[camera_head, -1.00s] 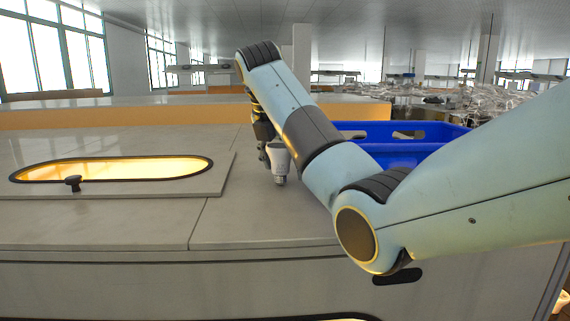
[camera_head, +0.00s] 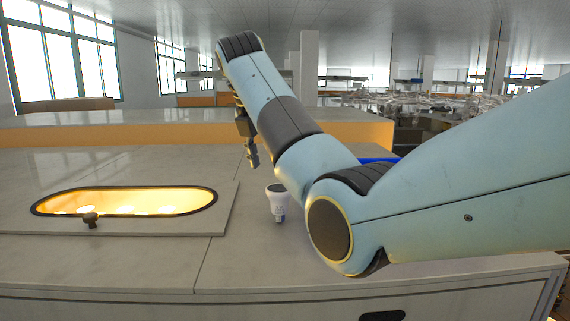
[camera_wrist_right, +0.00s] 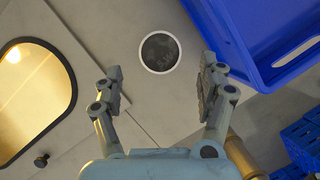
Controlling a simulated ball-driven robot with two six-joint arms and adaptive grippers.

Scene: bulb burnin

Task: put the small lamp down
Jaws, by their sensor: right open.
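The small lamp (camera_head: 277,203) is white, with a wide head on top and a narrow base at the bottom. It stands upright on the grey worktop, right of the lit opening. In the right wrist view it shows from above as a dark disc with a white rim (camera_wrist_right: 160,51). My right gripper (camera_head: 251,158) is above and to the left of the lamp in the head view, apart from it. In the wrist view the right gripper (camera_wrist_right: 163,84) is open and empty, with the lamp beyond the gap between its fingertips. My left gripper is not in view.
A lit oval window (camera_head: 125,203) in a raised panel, with a dark knob (camera_head: 90,220), lies to the left. A blue crate (camera_wrist_right: 262,35) is close to the lamp's right, mostly hidden behind my arm in the head view. Bare worktop lies in front of the lamp.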

